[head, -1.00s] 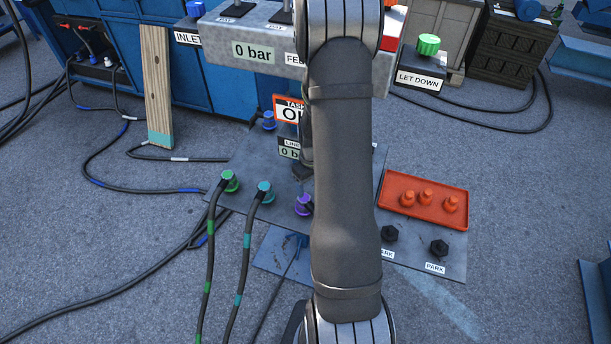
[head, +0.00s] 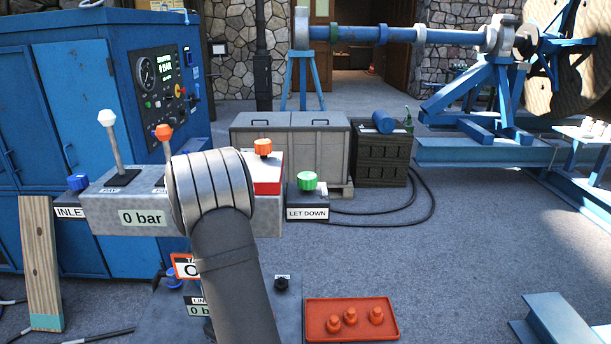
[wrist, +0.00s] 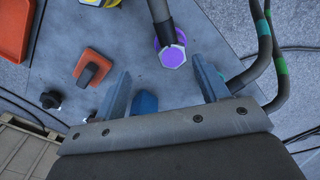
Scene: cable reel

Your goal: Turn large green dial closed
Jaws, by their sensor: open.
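The large green dial (head: 307,181) sits on top of the block labelled LET DOWN, right of my arm in the head view. It stands clear of my arm there. The wrist view does not show it. My gripper (wrist: 160,85) is open and empty in the wrist view, its two blue-grey fingers spread over the grey floor panel. A purple fitting (wrist: 172,55) with a dark hose lies ahead of the fingers. The gripper itself is not visible in the head view, where only my arm shows.
An orange knob (head: 263,147) on a red block stands left of the dial. Two levers (head: 110,140) rise from the grey manifold. A red tray (head: 350,318) holds orange caps. Crates (head: 290,140) stand behind. Teal- and green-banded hoses (wrist: 265,50) run beside the fingers.

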